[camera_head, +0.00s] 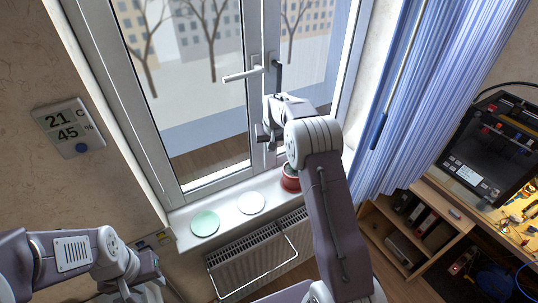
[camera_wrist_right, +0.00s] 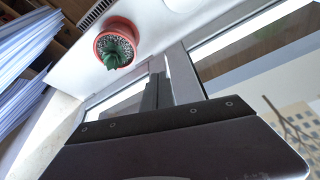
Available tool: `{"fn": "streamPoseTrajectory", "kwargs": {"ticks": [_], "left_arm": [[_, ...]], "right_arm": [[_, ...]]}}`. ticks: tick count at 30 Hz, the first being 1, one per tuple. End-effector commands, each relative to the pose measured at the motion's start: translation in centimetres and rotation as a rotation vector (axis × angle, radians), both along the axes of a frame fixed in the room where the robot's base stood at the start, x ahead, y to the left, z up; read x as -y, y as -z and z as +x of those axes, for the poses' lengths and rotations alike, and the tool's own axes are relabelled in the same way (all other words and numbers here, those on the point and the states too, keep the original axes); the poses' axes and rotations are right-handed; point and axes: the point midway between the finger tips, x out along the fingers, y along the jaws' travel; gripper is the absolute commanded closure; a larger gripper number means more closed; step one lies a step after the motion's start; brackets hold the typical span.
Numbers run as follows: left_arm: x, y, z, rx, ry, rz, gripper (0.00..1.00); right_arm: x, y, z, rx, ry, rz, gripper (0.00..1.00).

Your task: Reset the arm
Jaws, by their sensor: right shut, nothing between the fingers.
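My right arm (camera_head: 325,200) reaches up in front of the window, and its gripper (camera_head: 268,138) is beside the lower part of the window frame, below the white handle (camera_head: 242,75). In the right wrist view the right gripper (camera_wrist_right: 157,85) is shut with nothing between its fingers. My left gripper (camera_head: 138,292) is low at the left, partly cut off by the bottom edge. Its fingers are too unclear to tell open from shut.
The windowsill (camera_head: 178,222) holds a green disc (camera_head: 205,223), a white disc (camera_head: 251,203) and a red pot (camera_head: 290,179); the wrist view shows a cactus (camera_wrist_right: 116,52) in it. A radiator (camera_head: 240,268) is below. A blue curtain (camera_head: 425,80) hangs right, near shelves (camera_head: 415,225).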

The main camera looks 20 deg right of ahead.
Motion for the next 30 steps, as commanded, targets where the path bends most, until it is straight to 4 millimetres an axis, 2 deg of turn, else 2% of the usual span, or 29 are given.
{"fn": "streamPoseTrajectory", "kwargs": {"ticks": [1, 6, 9, 20, 23, 26, 30], "left_arm": [[0.0, 0.6, 0.0, 0.0, 0.0, 0.0, 0.64], [0.0, 1.2, 0.0, 0.0, 0.0, 0.0, 0.64], [0.0, 1.3, 0.0, 0.0, 0.0, 0.0, 0.64], [0.0, 1.7, 0.0, 0.001, 0.0, 0.0, 0.64], [0.0, 3.4, 0.0, 0.0, 0.0, 0.0, 0.64], [0.0, 5.3, 0.0, 0.0, 0.0, 0.0, 0.64], [0.0, 7.1, 0.0, 0.0, 0.0, 0.0, 0.64]], "right_arm": [[0.1, -0.7, -0.3, 0.003, 0.001, 0.0, 1.0], [0.2, -3.1, -1.3, 0.001, -0.001, -0.001, 1.0], [0.2, -3.9, -1.6, -0.001, -0.001, 0.0, 1.0], [0.0, -3.8, -1.7, -0.002, -0.005, 0.0, 1.0], [-1.3, -5.5, -1.3, 0.056, -0.03, -0.007, 1.0], [-3.6, -5.0, -4.5, 0.037, -0.065, -0.001, 1.0], [-6.1, -2.2, -10.5, -0.023, -0.106, 0.015, 1.0]]}}
